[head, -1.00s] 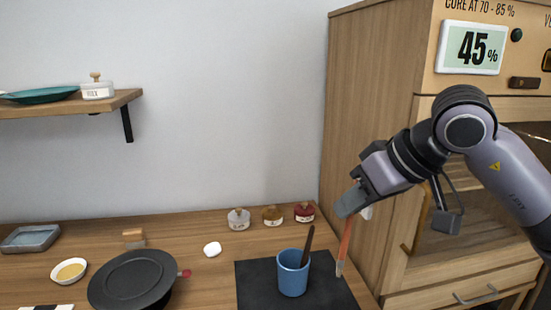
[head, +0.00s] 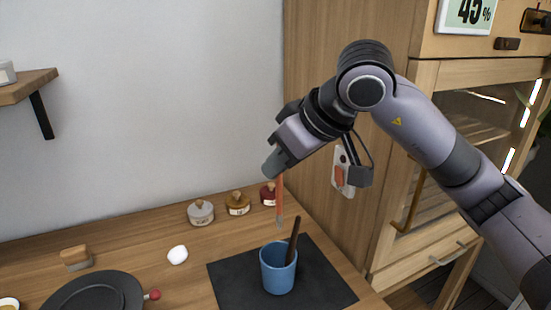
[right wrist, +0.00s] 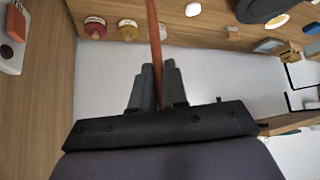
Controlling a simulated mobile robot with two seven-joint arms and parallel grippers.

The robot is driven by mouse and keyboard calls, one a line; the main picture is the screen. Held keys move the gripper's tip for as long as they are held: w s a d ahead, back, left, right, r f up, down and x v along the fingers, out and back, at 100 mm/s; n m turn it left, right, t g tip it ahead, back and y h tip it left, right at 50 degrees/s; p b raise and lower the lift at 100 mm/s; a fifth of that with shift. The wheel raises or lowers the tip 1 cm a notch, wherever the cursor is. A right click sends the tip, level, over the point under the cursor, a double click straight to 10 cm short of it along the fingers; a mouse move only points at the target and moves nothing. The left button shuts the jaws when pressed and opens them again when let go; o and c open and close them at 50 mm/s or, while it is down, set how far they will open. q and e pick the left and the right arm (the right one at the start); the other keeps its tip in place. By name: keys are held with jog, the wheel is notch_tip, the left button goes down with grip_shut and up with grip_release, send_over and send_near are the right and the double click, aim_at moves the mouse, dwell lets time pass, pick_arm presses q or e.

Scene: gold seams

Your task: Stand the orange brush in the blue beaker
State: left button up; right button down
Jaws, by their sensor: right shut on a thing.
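The orange brush (head: 280,200) hangs upright with its pale tip down, held by my right gripper (head: 274,165). In the right wrist view the orange handle (right wrist: 153,35) runs between the two fingers of the right gripper (right wrist: 156,84), which are shut on it. The blue beaker (head: 278,273) stands upright on the black mat (head: 235,280) with a dark brown stick (head: 293,243) leaning in it. The brush tip shows just above the beaker's rim in the head view; how far behind it is cannot be judged exactly. My left gripper is out of view.
Three small lidded jars, white (head: 201,213), amber (head: 238,204) and red (head: 268,194), stand along the wall behind the mat. A white lump (head: 178,255) and a black plate (head: 95,294) lie to the left. A wooden cabinet (head: 345,80) rises on the right.

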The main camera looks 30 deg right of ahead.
jog(key=b, duration=0.4)
send_over(281, 220)
jog(key=shift+w+a+f, duration=0.1)
jog(key=shift+f, duration=1.25)
jog(key=shift+w+f, duration=0.1)
jog(key=shift+f, duration=1.25)
notch_tip(281, 220, down, 3)
jog(key=shift+r+b, duration=0.1)
jog(key=shift+b, duration=1.15)
jog(key=shift+f+b, duration=0.3)
jog(key=shift+f, duration=0.05)
jog(key=shift+f+b, duration=1.55)
